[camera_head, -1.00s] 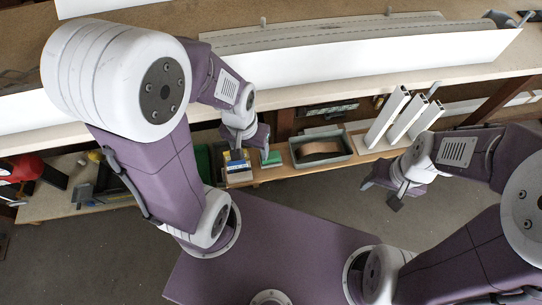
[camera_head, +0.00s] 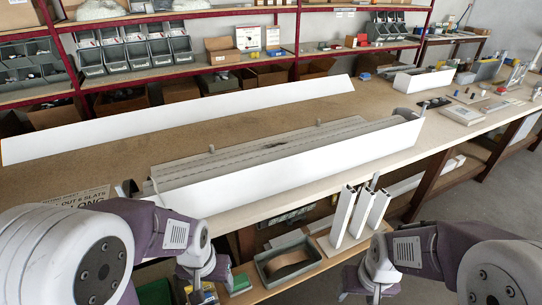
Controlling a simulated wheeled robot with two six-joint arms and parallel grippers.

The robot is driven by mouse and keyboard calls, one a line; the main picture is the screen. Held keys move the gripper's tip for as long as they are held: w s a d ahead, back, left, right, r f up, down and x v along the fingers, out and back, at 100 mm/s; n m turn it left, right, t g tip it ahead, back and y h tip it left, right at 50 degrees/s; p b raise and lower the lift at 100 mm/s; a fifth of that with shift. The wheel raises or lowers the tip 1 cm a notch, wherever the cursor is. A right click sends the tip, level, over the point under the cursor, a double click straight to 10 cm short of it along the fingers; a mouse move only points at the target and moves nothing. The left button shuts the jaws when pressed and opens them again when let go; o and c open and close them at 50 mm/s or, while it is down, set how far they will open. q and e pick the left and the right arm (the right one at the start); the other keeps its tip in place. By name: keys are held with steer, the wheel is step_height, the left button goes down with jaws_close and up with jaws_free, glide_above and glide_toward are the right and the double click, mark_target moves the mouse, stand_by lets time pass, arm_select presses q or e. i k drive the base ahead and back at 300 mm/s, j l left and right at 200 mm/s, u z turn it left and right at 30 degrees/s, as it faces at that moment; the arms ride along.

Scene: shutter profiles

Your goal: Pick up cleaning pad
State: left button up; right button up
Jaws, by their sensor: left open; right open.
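A small green block (camera_head: 240,284), which may be the cleaning pad, lies on the lower shelf left of a grey tray; I cannot tell for certain. My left gripper (camera_head: 205,291) is just left of it at the bottom of the view. It is open, with its fingertips partly against the blue and yellow items on the shelf. I cannot tell whether it touches the green block. My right gripper (camera_head: 361,294) is open and empty in front of the shelf, below the white upright profiles.
Above, the workbench (camera_head: 270,195) carries long white shutter profiles (camera_head: 330,150). Racks with grey bins (camera_head: 135,52) stand behind. Another green item (camera_head: 155,292) is lower left.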

mark_target(242, 282)
steer(key=j+z, duration=0.45)
steer(key=k+j+z, duration=0.1)
steer(key=j+z, duration=0.4)
steer(key=k+j+z, duration=0.1)
steer(key=j+z, duration=0.2)
steer(key=z, duration=0.15)
steer(key=k+j+z, duration=0.2)
steer(key=z, duration=0.25)
steer(key=j, duration=0.1)
